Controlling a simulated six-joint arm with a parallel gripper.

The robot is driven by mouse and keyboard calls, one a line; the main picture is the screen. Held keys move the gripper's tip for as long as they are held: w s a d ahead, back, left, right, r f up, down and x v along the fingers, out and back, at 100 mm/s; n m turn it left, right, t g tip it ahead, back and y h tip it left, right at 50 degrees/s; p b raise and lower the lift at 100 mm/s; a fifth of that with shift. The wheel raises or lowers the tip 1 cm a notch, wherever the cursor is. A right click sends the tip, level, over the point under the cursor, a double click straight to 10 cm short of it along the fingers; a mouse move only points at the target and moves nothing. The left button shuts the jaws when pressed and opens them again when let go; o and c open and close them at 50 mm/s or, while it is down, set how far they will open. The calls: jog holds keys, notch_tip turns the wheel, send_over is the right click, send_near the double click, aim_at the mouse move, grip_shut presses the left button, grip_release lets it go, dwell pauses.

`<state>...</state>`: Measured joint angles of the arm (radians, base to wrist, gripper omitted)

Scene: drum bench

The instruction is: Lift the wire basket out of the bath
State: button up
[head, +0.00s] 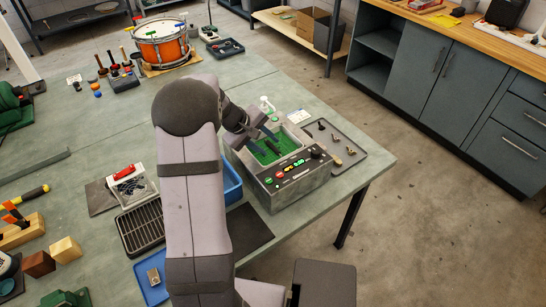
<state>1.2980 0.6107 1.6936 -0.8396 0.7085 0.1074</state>
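The bath is a grey metal box (296,191) with a sloped front panel of coloured buttons and a knob, near the right end of the green bench. Its open top shows a bright green inside with dark lines. The wire basket (285,150) seems to be the dark mesh down in that green; its edges and handle are hard to make out. My gripper (266,146) is over the left part of the bath's opening, pointing down into it. Its dark fingers are small and partly blend with the mesh, so whether they touch or hold the basket is unclear.
A grey tray (354,164) with small metal parts lies right of the bath. A blue bin (232,184) stands close on its left, partly behind my arm. A small white bottle (266,104) stands behind the bath. A black rack (142,228) and orange drum (162,48) are further off.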

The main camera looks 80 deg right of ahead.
aim_at(272, 147)
jog(key=shift+p+x, duration=1.05)
jog(key=shift+x, duration=1.4)
jog(key=shift+d, duration=0.1)
jog(key=shift+r, duration=0.1)
grip_shut()
